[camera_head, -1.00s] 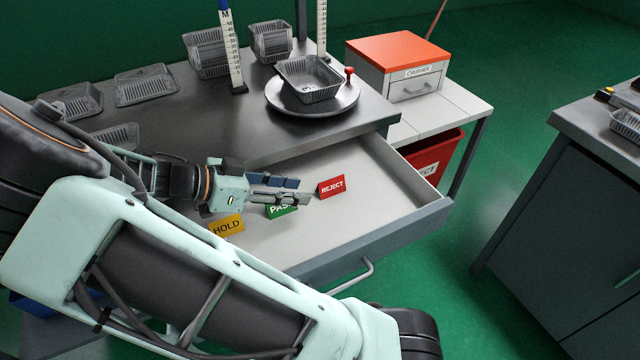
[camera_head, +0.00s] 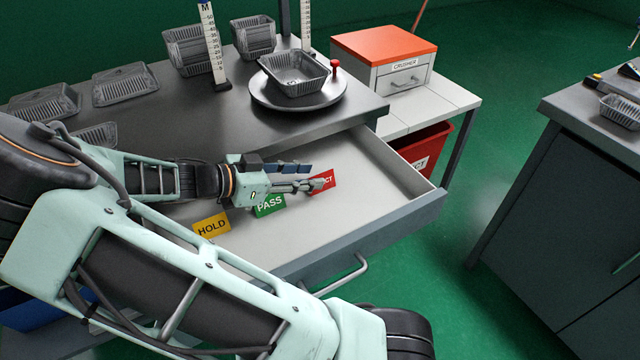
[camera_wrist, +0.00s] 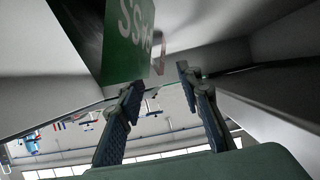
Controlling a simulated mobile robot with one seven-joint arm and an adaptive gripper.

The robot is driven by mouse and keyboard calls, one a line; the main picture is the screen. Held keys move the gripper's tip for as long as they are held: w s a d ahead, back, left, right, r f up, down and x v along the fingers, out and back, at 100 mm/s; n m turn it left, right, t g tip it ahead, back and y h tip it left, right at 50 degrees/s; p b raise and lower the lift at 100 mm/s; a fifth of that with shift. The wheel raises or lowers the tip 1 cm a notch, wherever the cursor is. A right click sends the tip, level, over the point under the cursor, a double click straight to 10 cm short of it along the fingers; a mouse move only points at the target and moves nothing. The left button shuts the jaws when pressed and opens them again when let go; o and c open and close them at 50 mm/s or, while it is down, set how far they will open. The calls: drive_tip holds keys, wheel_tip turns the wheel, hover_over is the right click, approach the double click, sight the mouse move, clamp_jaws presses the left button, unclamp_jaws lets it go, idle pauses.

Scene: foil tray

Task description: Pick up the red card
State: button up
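The red REJECT card (camera_head: 328,181) stands in the open drawer, at the right end of a row of cards. My gripper (camera_head: 313,176) is low in the drawer at this card, with a finger covering part of its lettering. I cannot tell whether they touch. In the wrist view my gripper (camera_wrist: 160,84) has its fingers apart, with no card clearly held between them. The green PASS card (camera_head: 269,205) stands just left of the red one; it looms large in the wrist view (camera_wrist: 122,45). The yellow HOLD card (camera_head: 211,227) is farther left.
The drawer's front wall (camera_head: 390,222) and side walls enclose the cards. The dark worktop (camera_head: 200,125) overhangs behind, bearing a round plate (camera_head: 335,100) with a foil tray (camera_head: 293,82). The drawer floor right of the red card is clear.

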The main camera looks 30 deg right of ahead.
sight(330, 182)
drive_tip(key=x, duration=0.2)
drive_tip(key=shift+d+f, duration=0.15)
drive_tip(key=shift+d, duration=0.15)
drive_tip(key=shift+c, duration=0.5)
drive_tip(key=c, duration=0.8)
drive_tip(key=shift+o, duration=0.2)
